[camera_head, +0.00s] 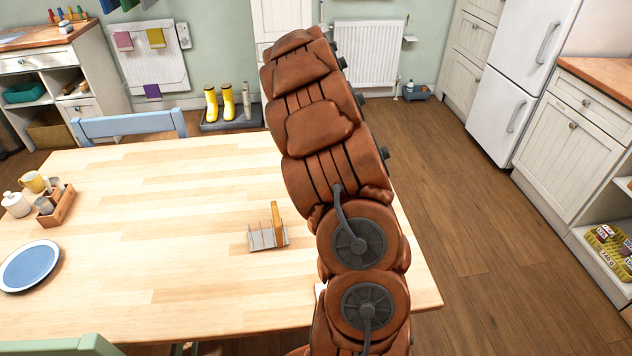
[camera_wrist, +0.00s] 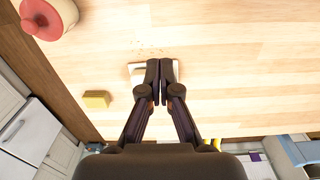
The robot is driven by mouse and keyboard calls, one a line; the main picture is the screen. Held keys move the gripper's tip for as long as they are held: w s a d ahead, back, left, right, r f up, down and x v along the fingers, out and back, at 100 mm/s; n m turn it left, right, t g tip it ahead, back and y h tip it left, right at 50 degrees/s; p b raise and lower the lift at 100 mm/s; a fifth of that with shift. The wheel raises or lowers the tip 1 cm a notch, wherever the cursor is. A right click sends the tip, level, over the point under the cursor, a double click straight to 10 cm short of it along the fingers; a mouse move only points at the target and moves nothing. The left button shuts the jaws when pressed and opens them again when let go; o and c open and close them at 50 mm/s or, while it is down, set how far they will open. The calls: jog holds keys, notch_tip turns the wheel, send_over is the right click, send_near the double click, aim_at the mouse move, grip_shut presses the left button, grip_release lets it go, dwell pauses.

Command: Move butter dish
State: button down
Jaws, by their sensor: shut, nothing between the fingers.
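My gripper (camera_wrist: 160,68) is shut and empty above the wooden table in the wrist view. Behind its fingertips is a pale, flat, roughly rectangular thing (camera_wrist: 137,70), mostly hidden by the fingers. It may be the butter dish, but I cannot tell for sure, nor whether the fingers touch it. A small yellow block (camera_wrist: 97,99), like butter, lies apart from it to the left, on the table. In the head view my arm covers that part of the table and my gripper is hidden.
The table (camera_head: 150,220) also bears a rack with a brown slice (camera_head: 268,238), a blue plate (camera_head: 29,266) and a wooden caddy (camera_head: 57,206). A pinkish-red rounded thing (camera_wrist: 48,18) is at the wrist view's upper left. The table's middle left is clear.

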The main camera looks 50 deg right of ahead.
jog(key=f+p, duration=0.1)
jog(key=f, duration=0.3)
jog(key=d+f+p, duration=0.1)
jog(key=f, duration=0.3)
jog(key=d+f+p, duration=0.1)
jog(key=f, duration=0.3)
jog(key=shift+w+d, duration=0.15)
jog(key=shift+d, duration=0.05)
jog(key=shift+w+d+p, duration=0.55)
jog(key=shift+w+d, duration=0.85)
jog(key=shift+w, duration=0.15)
